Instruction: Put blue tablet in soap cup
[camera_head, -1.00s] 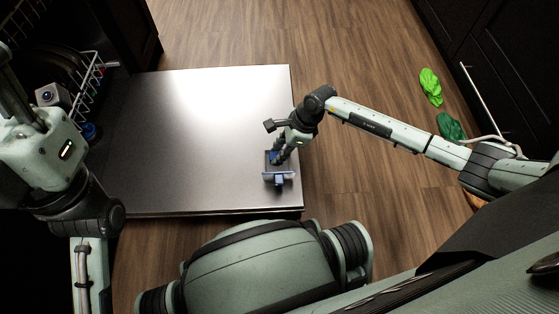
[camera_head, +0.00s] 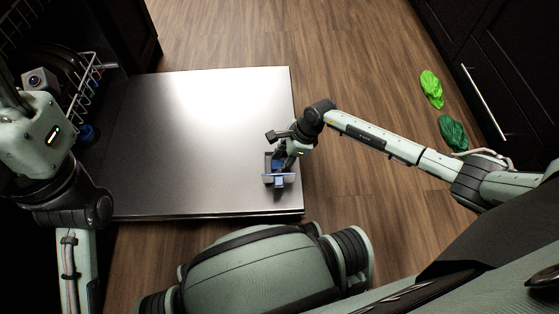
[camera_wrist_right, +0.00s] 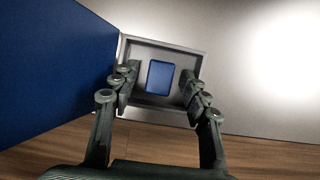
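The blue tablet (camera_wrist_right: 160,75) lies inside the grey, open-topped soap cup (camera_wrist_right: 183,57), seen in the wrist view. My right gripper (camera_wrist_right: 157,84) is open, one finger on each side of the tablet, with a visible gap to it on both sides. In the head view the right gripper (camera_head: 278,160) is over the soap cup (camera_head: 266,165), near the right edge of the metal door, and partly hides it. My left gripper (camera_head: 8,92) is at the left edge of the head view; its fingers do not show.
The metal door (camera_head: 190,130) lies flat and otherwise clear. A large blue panel (camera_wrist_right: 50,70) rises close beside the cup in the wrist view. A wire rack (camera_head: 88,78) is at the left. Bright green (camera_head: 431,89) and dark green (camera_head: 452,132) crumpled items lie on the floor.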

